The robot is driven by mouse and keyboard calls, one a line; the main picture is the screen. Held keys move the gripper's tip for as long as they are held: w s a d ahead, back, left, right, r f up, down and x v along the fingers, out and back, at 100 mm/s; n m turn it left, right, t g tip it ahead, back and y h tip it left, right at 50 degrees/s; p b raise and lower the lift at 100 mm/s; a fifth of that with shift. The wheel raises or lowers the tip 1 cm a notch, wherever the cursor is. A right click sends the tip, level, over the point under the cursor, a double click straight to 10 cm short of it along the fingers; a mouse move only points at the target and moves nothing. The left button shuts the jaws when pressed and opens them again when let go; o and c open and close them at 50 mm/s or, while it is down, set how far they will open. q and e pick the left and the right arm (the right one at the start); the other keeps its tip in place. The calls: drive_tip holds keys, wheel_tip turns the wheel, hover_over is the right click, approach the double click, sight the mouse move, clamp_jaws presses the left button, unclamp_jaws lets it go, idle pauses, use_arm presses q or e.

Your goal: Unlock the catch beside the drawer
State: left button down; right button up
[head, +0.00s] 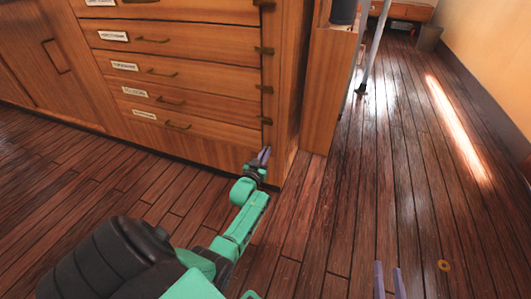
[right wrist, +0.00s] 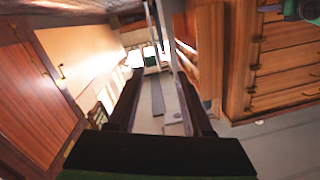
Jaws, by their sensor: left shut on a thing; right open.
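The wooden drawer cabinet (head: 190,80) fills the upper left of the head view, with several labelled drawers stacked in it. Small dark catches (head: 265,89) run down its right edge, one beside each drawer. My left gripper (head: 264,155) is at the lower right corner of the drawer stack, beside the lowest drawer (head: 165,115). It is shut on the lowest catch, which its fingers mostly hide, so I cannot tell how the catch is turned. My right gripper (head: 389,270) is open and empty above the floor, well right of the cabinet; its fingers also show in the right wrist view (right wrist: 160,90).
A wooden panel (head: 331,90) stands just right of the cabinet, with a grey pole (head: 376,45) beyond it. A small round brass-coloured piece (head: 444,265) is on the floor. The plank floor (head: 400,160) at right is mostly clear, up to the wall (head: 490,50).

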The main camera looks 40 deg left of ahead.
use_arm(q)
drive_tip(key=shift+w+a+r, duration=0.1)
drive_tip(key=shift+w+r, duration=0.05)
drive_tip(key=shift+r, duration=0.25)
drive_tip(key=c, duration=1)
unclamp_jaws()
drive_tip(key=shift+f, duration=0.3)
use_arm(e)
drive_tip(key=shift+w, duration=0.1)
drive_tip(key=s+f+g+p, duration=0.2)
drive_tip(key=s+f+g, duration=0.2)
drive_tip(key=s+f, duration=0.4)
use_arm(q)
drive_tip(key=p+v, duration=0.4)
drive_tip(key=v, duration=1)
drive_tip(key=shift+s+d, duration=0.25)
use_arm(e)
drive_tip(key=shift+g+h, duration=0.3)
drive_tip(key=shift+g, duration=0.1)
drive_tip(key=r, duration=0.5)
drive_tip(key=shift+w+a+r, duration=0.1)
drive_tip(key=shift+w+a, duration=0.1)
